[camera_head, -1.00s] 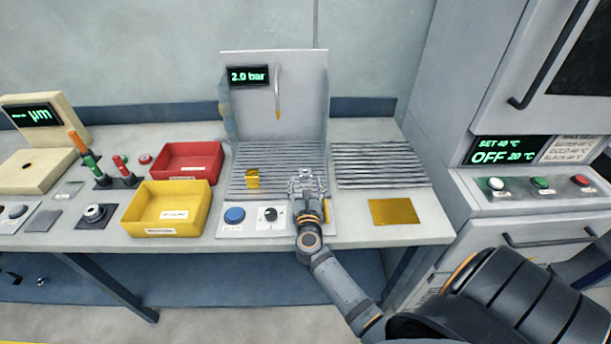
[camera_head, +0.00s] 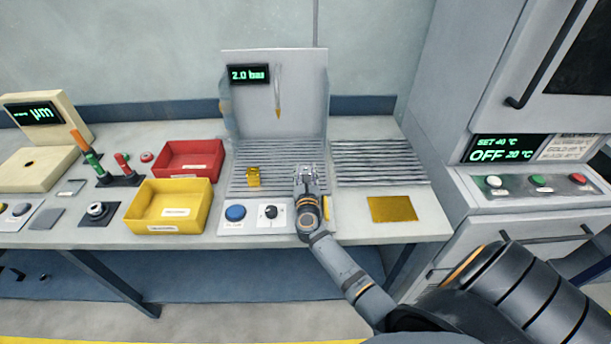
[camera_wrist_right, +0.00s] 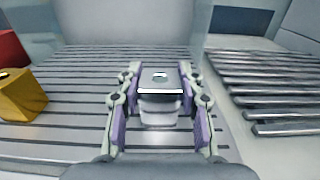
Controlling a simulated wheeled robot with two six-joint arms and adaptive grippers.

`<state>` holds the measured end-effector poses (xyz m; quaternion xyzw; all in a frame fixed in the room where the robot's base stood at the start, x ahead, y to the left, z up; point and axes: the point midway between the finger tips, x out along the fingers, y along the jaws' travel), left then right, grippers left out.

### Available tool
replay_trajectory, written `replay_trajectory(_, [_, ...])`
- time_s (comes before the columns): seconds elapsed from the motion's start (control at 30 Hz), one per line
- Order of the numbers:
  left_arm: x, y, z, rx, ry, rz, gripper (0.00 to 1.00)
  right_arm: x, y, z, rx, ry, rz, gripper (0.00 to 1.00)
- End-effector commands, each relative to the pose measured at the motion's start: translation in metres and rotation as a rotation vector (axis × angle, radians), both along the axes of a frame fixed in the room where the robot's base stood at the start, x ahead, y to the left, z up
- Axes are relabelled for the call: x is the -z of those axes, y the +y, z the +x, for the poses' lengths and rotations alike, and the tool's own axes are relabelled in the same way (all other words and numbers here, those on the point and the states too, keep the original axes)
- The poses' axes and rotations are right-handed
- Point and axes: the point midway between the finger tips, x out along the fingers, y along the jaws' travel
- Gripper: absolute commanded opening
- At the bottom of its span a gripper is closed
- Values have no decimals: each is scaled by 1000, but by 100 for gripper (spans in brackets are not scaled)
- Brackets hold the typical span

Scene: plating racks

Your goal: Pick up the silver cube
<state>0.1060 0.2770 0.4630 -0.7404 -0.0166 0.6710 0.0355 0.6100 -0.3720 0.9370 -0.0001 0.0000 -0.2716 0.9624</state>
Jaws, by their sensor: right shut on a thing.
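The silver cube (camera_wrist_right: 160,100) sits between the two fingers of my right gripper (camera_wrist_right: 160,115) in the right wrist view. It has a small round mark on its top. The fingers are shut on its sides, over the slatted rack (camera_wrist_right: 70,75). In the head view my right gripper (camera_head: 309,170) is over the right part of the same rack (camera_head: 265,155) and hides the cube. My left gripper is not in view.
A gold cube (camera_head: 253,177) stands on the rack left of my right gripper. A second slatted rack (camera_head: 380,162) and a gold plate (camera_head: 393,209) lie to the right. Yellow (camera_head: 140,212) and red (camera_head: 158,160) bins stand left. A back panel (camera_head: 300,90) rises behind.

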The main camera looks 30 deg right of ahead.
Motion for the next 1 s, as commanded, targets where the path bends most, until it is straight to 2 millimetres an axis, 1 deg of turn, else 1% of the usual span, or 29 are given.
replay_trajectory(0.03, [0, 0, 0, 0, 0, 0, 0, 1, 0, 0, 0, 1, 1, 13])
replay_trajectory(0.1, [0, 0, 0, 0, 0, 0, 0, 1, 0, 0, 0, 1, 1, 3])
replay_trajectory(0.13, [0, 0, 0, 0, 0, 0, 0, 1, 0, 0, 0, 1, 1, 0])
replay_trajectory(0.47, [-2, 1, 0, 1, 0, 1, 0, -4, 0, 0, 0, -2, 0, 0])
replay_trajectory(0.57, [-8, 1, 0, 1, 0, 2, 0, -18, 0, 0, 0, -5, 0, 0])
replay_trajectory(0.7, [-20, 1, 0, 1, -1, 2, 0, -52, 0, 0, -1, -6, 1, 0])
replay_trajectory(0.8, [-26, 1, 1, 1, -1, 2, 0, -74, 0, 0, -1, -6, 1, 0])
replay_trajectory(0.9, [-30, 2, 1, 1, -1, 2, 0, -89, 0, 0, 0, -5, 0, 0])
replay_trajectory(1.0, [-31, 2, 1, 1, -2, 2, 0, -99, 0, 0, 0, -3, -1, 0])
